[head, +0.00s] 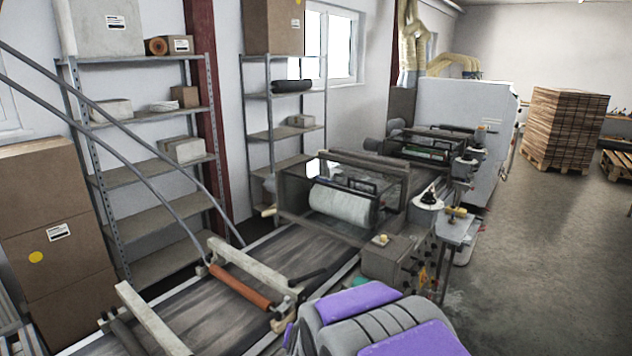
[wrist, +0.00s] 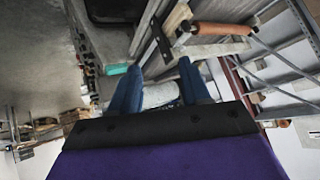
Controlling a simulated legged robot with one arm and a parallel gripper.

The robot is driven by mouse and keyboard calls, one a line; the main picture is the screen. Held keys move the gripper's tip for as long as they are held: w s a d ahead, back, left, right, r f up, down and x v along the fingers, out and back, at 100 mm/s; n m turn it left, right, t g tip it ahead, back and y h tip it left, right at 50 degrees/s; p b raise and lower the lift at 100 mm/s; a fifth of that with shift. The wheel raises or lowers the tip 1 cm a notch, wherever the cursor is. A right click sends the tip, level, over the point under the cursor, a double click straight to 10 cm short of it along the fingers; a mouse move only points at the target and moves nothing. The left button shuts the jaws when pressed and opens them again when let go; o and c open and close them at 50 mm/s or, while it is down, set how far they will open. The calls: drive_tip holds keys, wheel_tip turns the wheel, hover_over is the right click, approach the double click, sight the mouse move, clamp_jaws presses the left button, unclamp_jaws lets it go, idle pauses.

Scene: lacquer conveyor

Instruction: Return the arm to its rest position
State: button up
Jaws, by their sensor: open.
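My gripper (wrist: 158,82) shows in the wrist view as two blue fingers spread apart, with nothing held between them. The wrist view is turned roughly upside down, and the fingers point toward the conveyor machinery, whose white roller shows between them. In the head view my purple and grey arm (head: 375,322) is at the bottom, folded low in front of the conveyor (head: 215,318). The fingers cannot be made out in the head view.
An orange roller (head: 240,287) and pale crossbars span the conveyor. A coating unit with a white roller (head: 341,204) stands beyond. Metal shelves (head: 150,172) and stacked cardboard boxes (head: 55,240) are on the left. Open floor (head: 545,265) lies right, with stacked wood (head: 563,128) farther back.

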drive_tip(key=s+d+r+g, duration=0.2)
drive_tip(key=s+d, duration=0.3)
drive_tip(key=s, duration=0.8)
drive_tip(key=s+d+r+n+g+h, duration=0.1)
drive_tip(key=s+d+r+g, duration=0.2)
drive_tip(key=s, duration=1.1)
drive_tip(key=s+d+r+g, duration=0.2)
drive_tip(key=s+d+g, duration=0.3)
drive_tip(key=s+d, duration=0.4)
drive_tip(key=s, duration=0.4)
drive_tip(key=shift+s+r+n+g+h+b, duration=0.25)
drive_tip(key=shift+s+n+g+h+b, duration=0.05)
drive_tip(key=shift+n+g+b, duration=0.1)
drive_tip(key=shift+w, duration=0.1)
drive_tip(key=shift+c, duration=0.3)
